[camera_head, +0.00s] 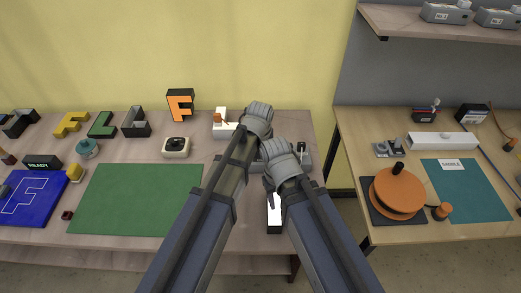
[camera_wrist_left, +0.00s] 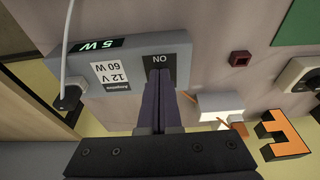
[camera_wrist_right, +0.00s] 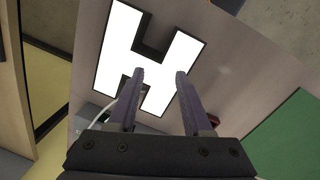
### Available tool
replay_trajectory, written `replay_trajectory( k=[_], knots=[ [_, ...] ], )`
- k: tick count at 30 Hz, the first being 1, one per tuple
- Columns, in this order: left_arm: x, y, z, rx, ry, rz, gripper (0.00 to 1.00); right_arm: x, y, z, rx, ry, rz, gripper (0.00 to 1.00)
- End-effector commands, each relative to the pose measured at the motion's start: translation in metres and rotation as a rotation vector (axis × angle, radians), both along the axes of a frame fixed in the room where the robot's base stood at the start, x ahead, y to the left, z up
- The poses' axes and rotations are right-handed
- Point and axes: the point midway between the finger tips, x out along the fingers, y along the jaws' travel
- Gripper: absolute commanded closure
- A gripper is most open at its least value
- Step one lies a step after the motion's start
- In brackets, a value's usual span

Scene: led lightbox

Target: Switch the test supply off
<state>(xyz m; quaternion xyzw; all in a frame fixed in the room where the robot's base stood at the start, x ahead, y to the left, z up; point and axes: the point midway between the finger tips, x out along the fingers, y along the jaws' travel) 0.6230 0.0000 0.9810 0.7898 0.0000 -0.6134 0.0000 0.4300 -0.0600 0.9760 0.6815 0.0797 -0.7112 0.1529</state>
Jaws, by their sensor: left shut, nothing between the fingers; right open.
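The test supply (camera_wrist_left: 115,72) is a grey box in the left wrist view, with a lit green "5 W" display, a "12 V 60 W" label and an "ON" marking. In the head view only part of the supply (camera_head: 305,158) shows behind my grippers. My left gripper (camera_wrist_left: 160,76) is shut and empty, its fingertips over a dark switch area beside "ON"; whether they touch it cannot be told, and the switch is hidden. My right gripper (camera_wrist_right: 158,75) is open and empty above a brightly lit white letter H (camera_wrist_right: 125,40). The lit letter (camera_head: 274,215) is mostly hidden in the head view.
A cable with a black plug (camera_wrist_left: 68,98) joins the supply's end. A small dark red block (camera_wrist_left: 240,58) and an orange-faced letter F (camera_wrist_left: 283,136) lie nearby. A green mat (camera_head: 135,200) lies left of my arms. A second table (camera_head: 350,130) stands right, across a gap.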

Motion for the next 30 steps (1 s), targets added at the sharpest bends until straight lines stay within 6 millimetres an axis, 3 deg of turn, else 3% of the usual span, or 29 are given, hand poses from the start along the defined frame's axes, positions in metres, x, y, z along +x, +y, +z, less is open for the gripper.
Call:
replay_trajectory(
  k=[14,30],
  knots=[
    [0.013,0.000,0.000,0.000,-0.001,0.000,1.00,0.000,0.000,0.000,0.000,0.000,0.000,0.50],
    [-0.001,0.000,0.000,0.000,-0.001,0.000,1.00,0.000,0.000,-0.001,0.000,0.000,0.000,0.50]
  ],
)
